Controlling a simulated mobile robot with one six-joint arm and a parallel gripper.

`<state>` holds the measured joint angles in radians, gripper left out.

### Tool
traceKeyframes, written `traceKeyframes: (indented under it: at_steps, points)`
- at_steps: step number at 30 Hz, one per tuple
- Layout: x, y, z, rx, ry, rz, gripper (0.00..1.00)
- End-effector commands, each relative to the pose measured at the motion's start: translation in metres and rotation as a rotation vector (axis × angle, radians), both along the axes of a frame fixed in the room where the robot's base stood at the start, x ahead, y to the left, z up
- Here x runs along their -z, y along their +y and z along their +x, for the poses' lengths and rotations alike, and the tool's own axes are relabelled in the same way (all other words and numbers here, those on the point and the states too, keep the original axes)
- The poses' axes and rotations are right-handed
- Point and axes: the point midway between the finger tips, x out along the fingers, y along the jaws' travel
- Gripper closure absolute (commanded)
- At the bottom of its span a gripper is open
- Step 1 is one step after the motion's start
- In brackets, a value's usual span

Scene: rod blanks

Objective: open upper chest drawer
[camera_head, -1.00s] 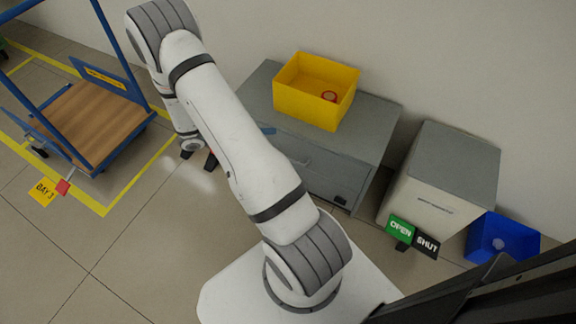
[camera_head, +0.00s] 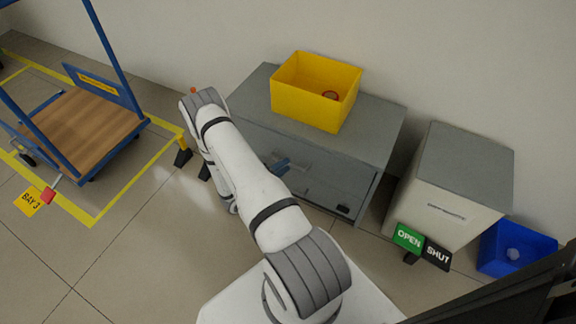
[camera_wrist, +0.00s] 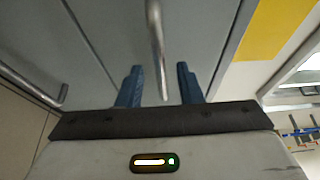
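The grey chest (camera_head: 375,125) stands against the wall, mostly in view behind my arm. Its upper drawer front (camera_wrist: 105,35) looks shut in the wrist view. A metal bar handle (camera_wrist: 155,35) on it runs down between my two blue fingers. My gripper (camera_wrist: 158,72) is open, with a gap between the handle and each finger; whether they touch in depth I cannot tell. A second handle (camera_wrist: 40,88), seemingly the lower drawer's, shows at the left of the wrist view.
A yellow bin (camera_head: 300,98) with a small reddish object stands on the chest. To the right are a grey-topped white box (camera_head: 460,165), OPEN and SHUT signs (camera_head: 408,238) and a blue bin (camera_head: 510,262).

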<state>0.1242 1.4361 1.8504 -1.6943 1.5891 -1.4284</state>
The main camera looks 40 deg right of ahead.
Motion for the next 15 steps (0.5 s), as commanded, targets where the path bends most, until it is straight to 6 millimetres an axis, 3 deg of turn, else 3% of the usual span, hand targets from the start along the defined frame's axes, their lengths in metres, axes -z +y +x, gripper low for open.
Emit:
traceKeyframes:
  at_steps: [6, 15]
  points:
    - [0.000, -0.022, 0.000, 0.001, -0.002, 0.000, 0.67]
    - [0.000, -0.025, 0.000, -0.001, -0.001, 0.000, 0.67]
